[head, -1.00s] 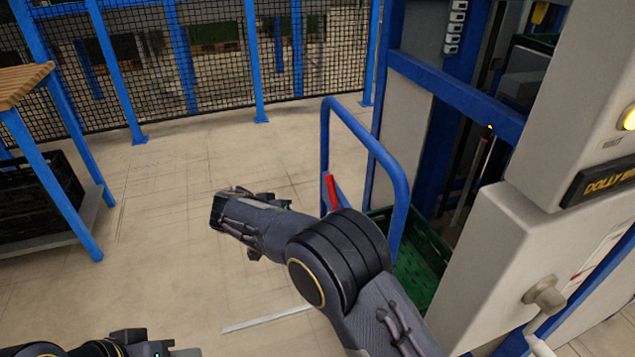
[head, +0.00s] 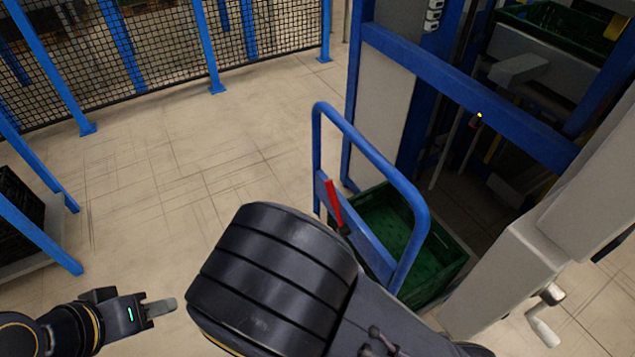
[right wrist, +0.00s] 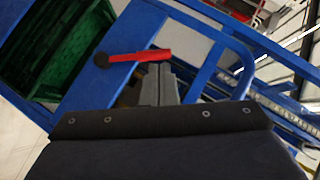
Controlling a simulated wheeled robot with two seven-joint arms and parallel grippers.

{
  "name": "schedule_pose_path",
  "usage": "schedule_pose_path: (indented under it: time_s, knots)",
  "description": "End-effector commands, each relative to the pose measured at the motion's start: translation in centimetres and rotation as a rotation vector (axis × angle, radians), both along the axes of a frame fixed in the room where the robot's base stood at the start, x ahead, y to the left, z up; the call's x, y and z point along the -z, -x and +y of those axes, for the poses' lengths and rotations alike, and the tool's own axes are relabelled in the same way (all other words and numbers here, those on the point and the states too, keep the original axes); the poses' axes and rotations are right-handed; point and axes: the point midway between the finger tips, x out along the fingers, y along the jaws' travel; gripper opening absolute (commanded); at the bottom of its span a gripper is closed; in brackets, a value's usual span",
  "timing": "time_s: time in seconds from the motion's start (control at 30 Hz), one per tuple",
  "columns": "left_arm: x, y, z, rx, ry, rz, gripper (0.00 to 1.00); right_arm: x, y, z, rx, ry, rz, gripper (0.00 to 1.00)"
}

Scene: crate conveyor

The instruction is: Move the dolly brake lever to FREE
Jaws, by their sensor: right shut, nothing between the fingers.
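The red brake lever (head: 333,203) sits on the blue dolly frame (head: 408,196), leaning slightly left at its top from a dark pivot. In the right wrist view the lever (right wrist: 140,56) runs sideways from its round black pivot. My right gripper (right wrist: 158,72) is shut and empty, its fingertips close to the lever's free end; I cannot tell whether they touch. In the head view my right arm's dark joint hides that gripper. My left gripper (head: 160,308) is at the lower left, far from the lever, seen edge-on, so its opening is unclear.
A green crate (head: 448,262) is behind the dolly's blue handle. A grey machine housing (head: 515,265) with a crank (head: 546,315) stands at right. Blue posts and mesh fence (head: 165,55) close the back. The floor at left centre is clear.

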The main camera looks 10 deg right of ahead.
Motion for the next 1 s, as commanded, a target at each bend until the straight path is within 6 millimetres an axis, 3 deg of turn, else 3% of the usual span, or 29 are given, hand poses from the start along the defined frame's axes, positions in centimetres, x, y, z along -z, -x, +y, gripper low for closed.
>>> schedule_pose_path:
  time_s: [0.1, 0.27, 0.77, 1.0]
  knots:
    - [-0.7, 0.0, 0.0, 0.000, 0.000, 0.000, 0.36, -1.4, 2.4, -3.5, 0.140, 0.063, -0.009, 0.00]
    - [-0.5, 0.0, 0.0, 0.000, 0.000, 0.000, 0.36, -1.3, 2.9, -5.2, 0.196, 0.086, -0.010, 0.00]
    - [0.6, 0.0, 0.0, 0.000, 0.000, 0.000, 0.36, 1.9, -4.0, -11.1, 0.193, 0.084, -0.009, 0.00]
    - [0.7, 0.0, 0.0, 0.000, 0.000, 0.000, 0.36, 3.6, -6.6, -10.6, 0.189, 0.083, -0.011, 0.00]
